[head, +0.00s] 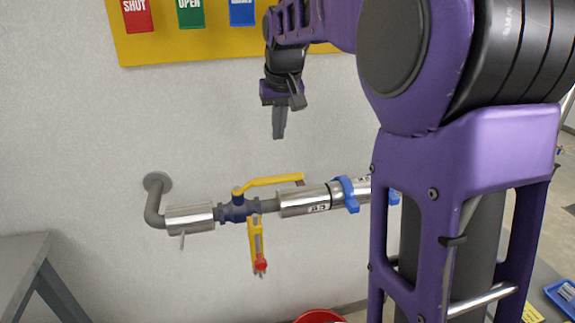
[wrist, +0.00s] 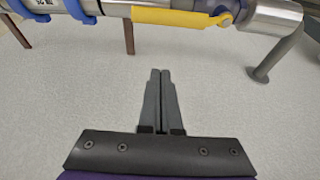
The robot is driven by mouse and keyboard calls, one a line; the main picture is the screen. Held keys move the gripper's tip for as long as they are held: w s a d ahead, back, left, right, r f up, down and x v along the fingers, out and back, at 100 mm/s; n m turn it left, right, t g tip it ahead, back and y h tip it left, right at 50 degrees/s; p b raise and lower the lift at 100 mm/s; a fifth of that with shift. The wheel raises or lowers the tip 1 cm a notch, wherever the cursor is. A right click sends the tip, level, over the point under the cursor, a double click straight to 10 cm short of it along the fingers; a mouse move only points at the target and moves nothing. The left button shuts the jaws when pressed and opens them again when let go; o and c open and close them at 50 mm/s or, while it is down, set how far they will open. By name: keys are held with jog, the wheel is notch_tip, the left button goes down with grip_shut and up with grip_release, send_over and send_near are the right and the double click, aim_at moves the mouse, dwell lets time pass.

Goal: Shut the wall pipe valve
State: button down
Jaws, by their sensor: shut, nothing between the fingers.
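The wall pipe valve has a blue body (head: 238,211) on a horizontal metal pipe. Its yellow lever (head: 272,181) points right, nearly in line with the pipe; the lever also shows at the top of the wrist view (wrist: 175,17). A yellow strip (head: 256,238) with a red round part at its lower end hangs below the valve. My gripper (head: 279,136) is above the lever, pointing down, apart from it and from the pipe. In the wrist view its two fingers (wrist: 160,72) are closed together with nothing between them.
A yellow board (head: 160,50) with red SHUT, green OPEN and blue tags hangs above the pipe. Blue clamps (head: 346,194) hold the pipe's right part, which my arm partly hides. A grey table (head: 20,248) stands left. A red container (head: 318,316) is below. The wall around my gripper is clear.

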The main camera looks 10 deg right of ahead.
aim_at(268, 183)
jog(key=shift+f, duration=0.1)
dwell(0.3)
jog(key=f, duration=0.3)
jog(key=f+b, duration=0.1)
jog(key=f, duration=0.2)
jog(key=f+b, duration=0.1)
jog(key=f, duration=0.2)
jog(key=shift+w+f, duration=0.1)
jog(key=shift+w, duration=0.2)
jog(key=shift+s, duration=0.7)
jog(key=shift+s, duration=0.1)
